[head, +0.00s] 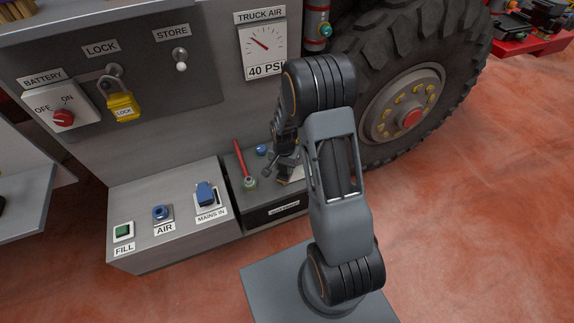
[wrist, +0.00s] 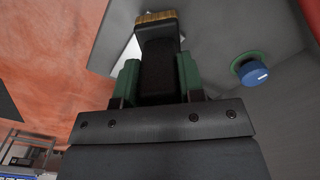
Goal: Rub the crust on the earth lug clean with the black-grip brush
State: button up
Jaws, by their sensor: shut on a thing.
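My gripper (wrist: 158,78) is shut on the black-grip brush (wrist: 160,48), with a green finger pad on each side of the grip. The brush's tan bristles (wrist: 157,17) point away from me at the top of the wrist view. In the head view my gripper (head: 284,168) is low over the grey ledge, partly hidden by my arm. A blue cap on a green ring (wrist: 250,70) is right of the brush, apart from it.
A grey panel left of my gripper carries the FILL button (head: 123,231), AIR port (head: 162,213) and blue MAINS IN plug (head: 206,193). A dark labelled box front (head: 283,209) is below the ledge. The big tyre (head: 375,75) stands at the right. Open floor lies right.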

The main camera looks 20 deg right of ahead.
jog(key=shift+s+d+f, duration=0.1)
jog(key=shift+s+d, duration=0.05)
dwell(0.4)
jog(key=shift+d, duration=0.7)
jog(key=shift+a, duration=0.1)
jog(key=shift+a+r, duration=0.25)
jog(key=shift+a, duration=0.6)
jog(key=shift+r+p, duration=0.4)
jog(key=shift+r, duration=0.3)
jog(key=shift+d, duration=0.1)
